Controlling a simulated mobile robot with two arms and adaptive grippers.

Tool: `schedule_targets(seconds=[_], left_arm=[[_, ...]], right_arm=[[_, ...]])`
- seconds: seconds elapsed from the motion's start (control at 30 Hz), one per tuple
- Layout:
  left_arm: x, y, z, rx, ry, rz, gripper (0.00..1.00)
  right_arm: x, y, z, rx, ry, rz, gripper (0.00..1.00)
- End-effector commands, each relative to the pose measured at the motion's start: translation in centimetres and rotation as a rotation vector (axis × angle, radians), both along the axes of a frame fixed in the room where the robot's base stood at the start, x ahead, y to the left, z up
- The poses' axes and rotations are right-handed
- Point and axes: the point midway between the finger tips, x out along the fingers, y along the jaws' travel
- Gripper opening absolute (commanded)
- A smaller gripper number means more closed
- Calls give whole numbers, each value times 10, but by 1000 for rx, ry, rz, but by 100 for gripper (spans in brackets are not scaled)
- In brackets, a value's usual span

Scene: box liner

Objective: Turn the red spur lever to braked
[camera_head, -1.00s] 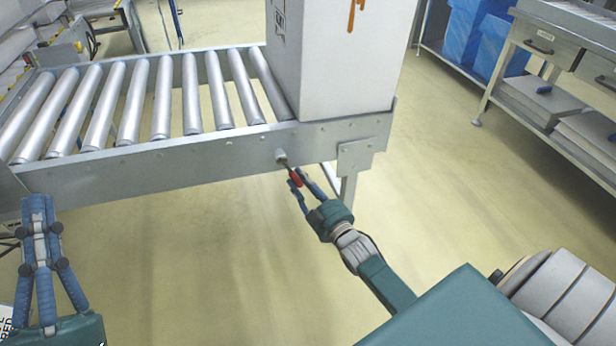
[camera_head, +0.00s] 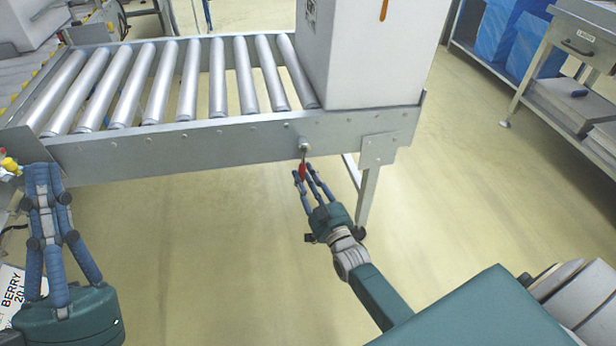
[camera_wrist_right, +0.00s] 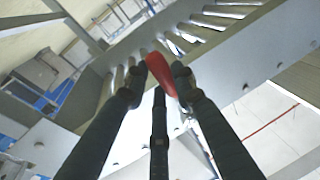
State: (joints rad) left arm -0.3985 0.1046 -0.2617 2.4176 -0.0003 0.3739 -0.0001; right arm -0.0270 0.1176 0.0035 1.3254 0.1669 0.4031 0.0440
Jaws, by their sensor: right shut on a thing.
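The red spur lever (camera_head: 303,170) hangs from a pivot (camera_head: 304,146) on the side rail of the roller conveyor. It points nearly straight down in the head view. My right gripper (camera_head: 305,172) is shut on its red handle from below. In the right wrist view the red handle (camera_wrist_right: 161,74) sits between the dark fingertips of my right gripper (camera_wrist_right: 162,82). My left gripper (camera_head: 43,172) is at the lower left, in front of the conveyor's left end. Its fingers lie close together, but their gap is unclear. I see no readable braked mark.
The roller conveyor (camera_head: 230,137) spans the upper left. A large white box (camera_head: 365,60) stands on its right end, above a support leg (camera_head: 367,190). A workbench (camera_head: 575,60) and blue bins (camera_head: 500,35) are at the upper right. The floor below the conveyor is clear.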

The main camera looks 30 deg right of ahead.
Motion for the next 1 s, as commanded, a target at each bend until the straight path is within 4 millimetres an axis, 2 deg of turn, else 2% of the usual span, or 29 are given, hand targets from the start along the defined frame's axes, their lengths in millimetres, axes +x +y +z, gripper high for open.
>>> schedule_targets(seconds=[0.27,0.3,0.4,0.77,0.87,1.0], left_arm=[[0,0,0,-1,-2,-1,0],[0,0,0,-1,-2,-1,0],[0,0,0,-1,-2,-1,0],[0,0,-1,-2,0,-1,0],[0,0,0,-2,-1,0,0],[0,0,0,-2,-1,0,0]], right_arm=[[0,1,-1,5,2,2,0],[0,1,-1,5,2,2,27],[0,1,-1,4,2,2,45],[-5,1,-1,2,1,1,45],[-17,2,-4,2,3,1,45],[-45,3,-8,2,5,1,45]])
